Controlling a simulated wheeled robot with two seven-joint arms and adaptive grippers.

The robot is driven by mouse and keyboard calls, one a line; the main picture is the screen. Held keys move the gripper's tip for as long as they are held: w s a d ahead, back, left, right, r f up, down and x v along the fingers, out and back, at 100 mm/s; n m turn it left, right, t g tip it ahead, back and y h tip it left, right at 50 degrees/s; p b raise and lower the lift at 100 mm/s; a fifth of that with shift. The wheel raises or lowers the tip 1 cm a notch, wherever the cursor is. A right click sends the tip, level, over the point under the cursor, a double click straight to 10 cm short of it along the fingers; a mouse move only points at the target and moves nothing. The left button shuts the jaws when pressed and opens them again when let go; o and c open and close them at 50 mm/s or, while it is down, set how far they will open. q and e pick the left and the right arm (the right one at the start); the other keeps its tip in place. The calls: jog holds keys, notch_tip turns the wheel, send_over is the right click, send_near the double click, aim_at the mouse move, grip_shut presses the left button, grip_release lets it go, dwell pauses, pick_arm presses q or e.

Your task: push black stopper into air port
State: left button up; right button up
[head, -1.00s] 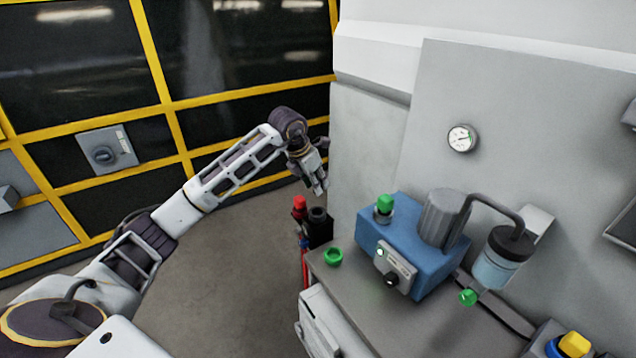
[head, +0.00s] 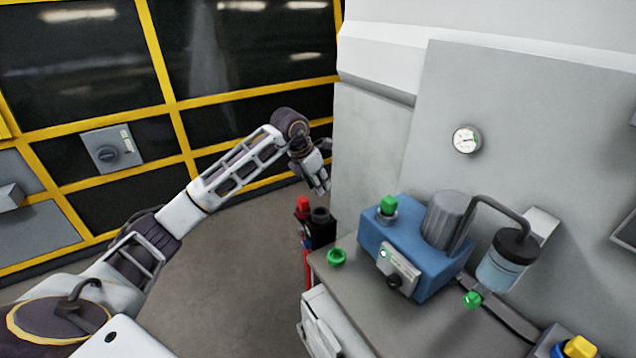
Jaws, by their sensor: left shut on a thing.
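My left gripper (head: 319,181) hangs fingers-down at the corner of the grey cabinet. It is above a dark, round-topped black part (head: 320,217) and a red-capped part (head: 303,206), apart from both. Its fingers are close together on something too small to make out. I cannot pick out the black stopper with certainty. No air port is clearly identifiable. A blue pump unit (head: 399,243) on the bench carries a green fitting (head: 388,205) on top and a small panel with a dark knob in front. My right gripper is out of view.
A round gauge (head: 466,140) is on the cabinet wall. Open floor lies left of the bench.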

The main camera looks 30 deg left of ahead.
pick_arm(q)
jog(key=shift+f+b, duration=0.8)
jog(key=shift+f, duration=1.1)
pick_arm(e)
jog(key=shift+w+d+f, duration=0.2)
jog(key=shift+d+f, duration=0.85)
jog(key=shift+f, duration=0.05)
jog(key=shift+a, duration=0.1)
pick_arm(q)
jog(key=shift+f+b, duration=0.35)
jog(key=shift+b, duration=0.1)
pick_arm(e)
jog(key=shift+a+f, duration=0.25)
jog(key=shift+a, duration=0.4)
pick_arm(q)
jog(key=shift+f, duration=0.4)
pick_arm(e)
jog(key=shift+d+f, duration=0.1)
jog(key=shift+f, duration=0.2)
